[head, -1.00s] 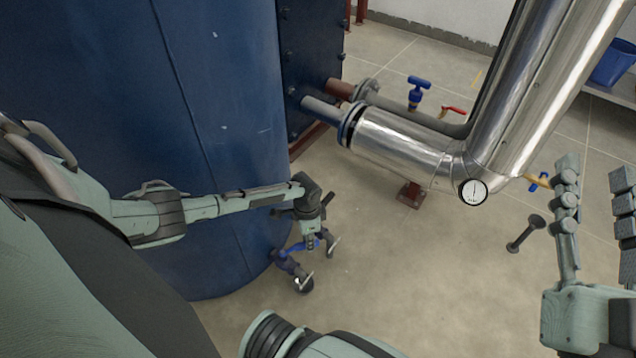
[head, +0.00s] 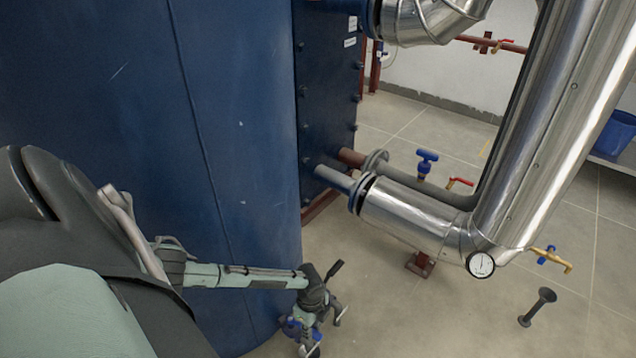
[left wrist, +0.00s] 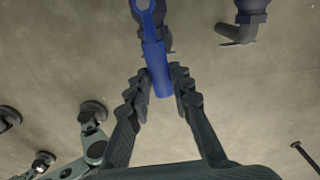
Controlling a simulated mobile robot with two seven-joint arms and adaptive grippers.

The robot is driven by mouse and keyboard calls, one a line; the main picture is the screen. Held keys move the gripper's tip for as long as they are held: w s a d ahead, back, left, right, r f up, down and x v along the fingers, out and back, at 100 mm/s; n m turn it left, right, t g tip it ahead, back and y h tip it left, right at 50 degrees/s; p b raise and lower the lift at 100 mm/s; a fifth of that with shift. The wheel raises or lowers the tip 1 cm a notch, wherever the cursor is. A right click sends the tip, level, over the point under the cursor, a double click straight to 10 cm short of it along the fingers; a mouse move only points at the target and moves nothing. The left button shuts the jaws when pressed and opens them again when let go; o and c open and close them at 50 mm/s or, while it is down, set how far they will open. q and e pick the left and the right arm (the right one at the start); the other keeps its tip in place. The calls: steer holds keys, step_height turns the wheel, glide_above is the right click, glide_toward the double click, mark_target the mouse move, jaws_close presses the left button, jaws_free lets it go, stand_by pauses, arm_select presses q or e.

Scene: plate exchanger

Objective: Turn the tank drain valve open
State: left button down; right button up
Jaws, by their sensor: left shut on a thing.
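The tank drain valve (head: 290,326) is a small dark blue fitting low beside the big blue tank (head: 215,130), partly hidden by my left gripper (head: 322,328). In the left wrist view its bright blue lever handle (left wrist: 155,62) lies between the two dark fingers of my left gripper (left wrist: 160,84). The fingers are shut on the handle from both sides. A dark blue elbow with a grey end (left wrist: 242,28) shows at the top right of that view. My right gripper is in neither view now.
A shiny insulated pipe (head: 415,218) with a round gauge (head: 480,264) runs right of the tank. A blue-handled valve (head: 427,160) and a brass tap (head: 552,258) are farther right. A dark post (head: 537,307) stands on the floor. Floor between tank and post is open.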

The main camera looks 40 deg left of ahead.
arm_select(q)
steer(key=shift+s+d+f+m, duration=0.1)
steer(key=shift+s+d+m, duration=0.05)
steer(key=shift+s+m, duration=0.35)
steer(key=c, duration=1.3)
jaws_free()
steer(key=shift+c, duration=0.2)
steer(key=shift+w, duration=0.1)
steer(key=shift+r, duration=0.35)
step_height(320, 180, up, 7)
steer(key=shift+f, duration=0.1)
